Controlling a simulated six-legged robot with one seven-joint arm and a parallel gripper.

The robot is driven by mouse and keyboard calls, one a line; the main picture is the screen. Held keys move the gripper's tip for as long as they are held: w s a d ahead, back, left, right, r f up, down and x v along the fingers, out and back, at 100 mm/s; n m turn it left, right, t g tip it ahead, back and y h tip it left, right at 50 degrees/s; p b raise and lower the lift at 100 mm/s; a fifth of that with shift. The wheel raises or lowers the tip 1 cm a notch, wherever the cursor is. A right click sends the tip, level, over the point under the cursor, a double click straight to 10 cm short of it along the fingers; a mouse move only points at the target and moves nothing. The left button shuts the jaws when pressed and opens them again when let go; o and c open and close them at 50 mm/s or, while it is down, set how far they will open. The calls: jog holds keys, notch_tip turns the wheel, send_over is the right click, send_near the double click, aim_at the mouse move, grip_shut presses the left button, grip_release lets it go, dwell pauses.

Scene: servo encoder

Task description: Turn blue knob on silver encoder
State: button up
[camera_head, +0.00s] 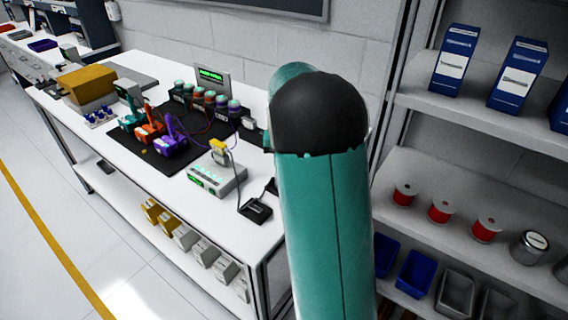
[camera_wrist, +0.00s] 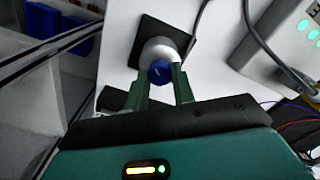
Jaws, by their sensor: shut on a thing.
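In the wrist view, the silver encoder (camera_wrist: 158,48) is a round body on a black square base (camera_wrist: 149,32). Its small blue knob (camera_wrist: 160,72) faces my camera and has a pale mark line. My gripper (camera_wrist: 161,86) has its two teal fingers at the left and right of the knob and is shut on it. The fingertips hide the knob's sides, so the exact contact is not clear. In the head view, my teal arm stands in front, and I cannot make out the encoder, the knob or my gripper.
A grey box with green lights (camera_wrist: 290,45) lies close at the right in the wrist view, with a grey cable (camera_wrist: 262,45) beside it. In the head view, the white bench (camera_head: 225,215) also bears a black mat with colored devices. Shelves with blue boxes (camera_head: 455,60) stand at right.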

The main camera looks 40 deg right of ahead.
jog(key=m, duration=0.4)
jog(key=shift+m, duration=0.3)
jog(key=m, duration=0.4)
jog(key=shift+m, duration=0.4)
jog(key=o, duration=1)
jog(key=shift+r, duration=0.15)
notch_tip(320, 180, up, 14)
jog(key=shift+f, duration=0.2)
